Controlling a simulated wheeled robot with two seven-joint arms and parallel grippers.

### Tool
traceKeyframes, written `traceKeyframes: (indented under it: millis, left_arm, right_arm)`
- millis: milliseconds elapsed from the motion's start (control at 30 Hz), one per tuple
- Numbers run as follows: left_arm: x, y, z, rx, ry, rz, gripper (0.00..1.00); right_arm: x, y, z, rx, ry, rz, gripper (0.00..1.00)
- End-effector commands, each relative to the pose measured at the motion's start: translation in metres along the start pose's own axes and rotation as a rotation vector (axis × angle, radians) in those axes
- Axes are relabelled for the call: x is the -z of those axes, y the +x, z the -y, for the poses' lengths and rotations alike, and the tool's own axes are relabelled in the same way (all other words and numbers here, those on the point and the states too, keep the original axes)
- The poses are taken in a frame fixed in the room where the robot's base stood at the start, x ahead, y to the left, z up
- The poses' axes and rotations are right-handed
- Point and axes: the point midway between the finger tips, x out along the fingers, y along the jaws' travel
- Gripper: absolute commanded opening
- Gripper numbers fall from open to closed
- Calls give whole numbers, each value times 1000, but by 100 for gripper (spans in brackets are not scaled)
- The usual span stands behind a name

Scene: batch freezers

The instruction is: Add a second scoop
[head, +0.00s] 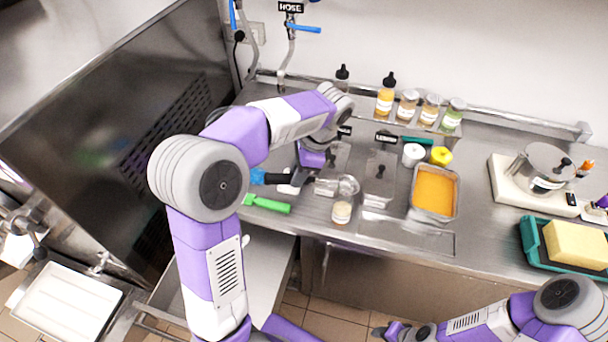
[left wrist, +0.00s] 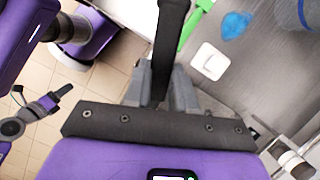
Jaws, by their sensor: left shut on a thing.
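My left gripper (head: 312,172) is low over the counter's left part, partly hidden by its own arm in the head view. In the left wrist view its fingers (left wrist: 165,92) are shut on a black handle (left wrist: 170,35). A shiny metal scoop bowl (head: 348,185) shows just right of the gripper; its join to the handle is hidden. A small pale-filled cup (head: 341,212) stands just in front of the bowl. I cannot tell whether they touch. My right gripper (head: 397,331) is low at the bottom edge, away from the counter; its jaws are unclear.
A green spatula (head: 268,204) and a small white square (head: 288,189) lie left of the cup. An orange-filled pan (head: 459,194), a yellow tub (head: 441,156) and a white tub (head: 413,154) stand right. Bottles line the back. A teal tray (head: 530,244) is far right.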

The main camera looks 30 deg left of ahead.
Motion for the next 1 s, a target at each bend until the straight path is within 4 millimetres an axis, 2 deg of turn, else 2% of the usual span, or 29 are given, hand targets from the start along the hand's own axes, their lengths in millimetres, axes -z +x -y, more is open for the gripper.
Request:
traceKeyframes:
  millis: [33, 300, 400, 500, 1000]
  left_arm:
    - [-1, 10, 0, 1, -5, -37, 0]
    - [-5, 36, 0, 1, -5, -217, 0]
    - [-9, 17, 0, 1, 1, -213, 0]
    - [-12, 10, 0, 1, 1, -213, 0]
    - [-13, 7, 0, 1, 0, -211, 0]
  right_arm:
    - [0, 11, -4, 0, 0, 0, 47]
    - [2, 40, -15, 0, 0, 0, 47]
    - [1, 21, -8, 0, 0, 1, 47]
    - [1, 14, -5, 0, -1, -1, 47]
    - [0, 11, -4, 0, 0, 0, 47]
